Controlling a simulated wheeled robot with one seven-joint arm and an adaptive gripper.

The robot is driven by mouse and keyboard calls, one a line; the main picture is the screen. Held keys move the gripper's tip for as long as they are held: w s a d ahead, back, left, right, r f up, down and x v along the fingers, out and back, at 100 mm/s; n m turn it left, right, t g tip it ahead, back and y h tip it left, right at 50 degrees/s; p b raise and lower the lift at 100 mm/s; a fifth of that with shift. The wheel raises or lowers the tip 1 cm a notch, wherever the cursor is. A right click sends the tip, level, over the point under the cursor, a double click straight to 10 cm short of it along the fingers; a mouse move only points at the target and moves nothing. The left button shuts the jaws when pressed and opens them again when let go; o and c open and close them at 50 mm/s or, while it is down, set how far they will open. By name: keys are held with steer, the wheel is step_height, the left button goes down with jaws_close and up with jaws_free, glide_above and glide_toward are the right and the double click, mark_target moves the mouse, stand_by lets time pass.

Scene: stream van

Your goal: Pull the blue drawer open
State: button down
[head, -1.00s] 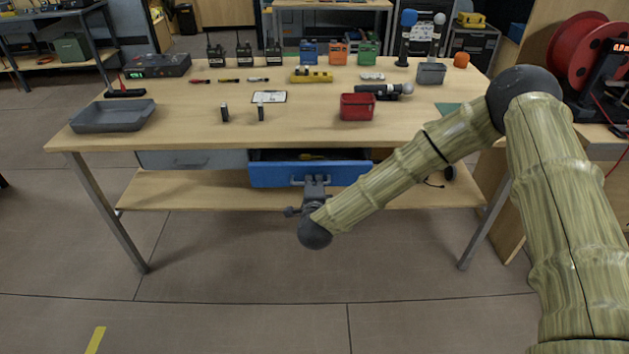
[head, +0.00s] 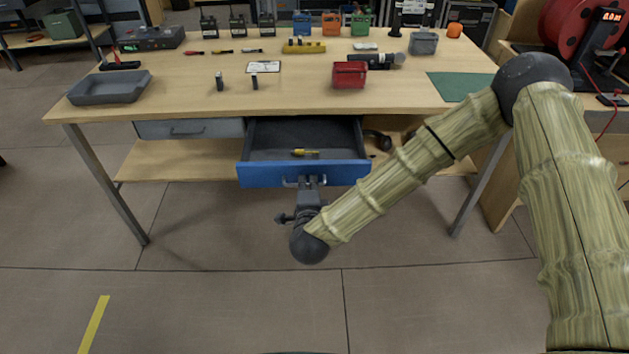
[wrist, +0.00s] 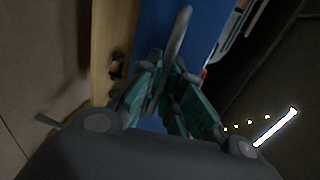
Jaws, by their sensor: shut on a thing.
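The blue drawer (head: 222,174) under the table top is pulled well out in the head view. Its dark inside shows, with a small yellow-handled tool (head: 305,152) lying in it. My gripper (head: 304,184) is at the middle of the drawer front, shut on the drawer's metal handle (head: 290,182). In the wrist view the handle (wrist: 178,42) runs between the fingers of my gripper (wrist: 166,100), against the blue drawer front (wrist: 205,25). The fingers hide part of the handle.
A grey drawer (head: 160,130) to the left is closed. The wooden table (head: 180,103) carries a grey tray (head: 110,88), a red bin (head: 349,75) and a green mat (head: 455,87). A lower shelf (head: 170,160) lies beneath. The floor in front is clear.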

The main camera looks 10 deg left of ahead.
steer(key=c, duration=1.6)
jaws_free()
steer(key=shift+a, duration=0.1)
steer(key=shift+o, duration=0.2)
steer(key=v, duration=1.2)
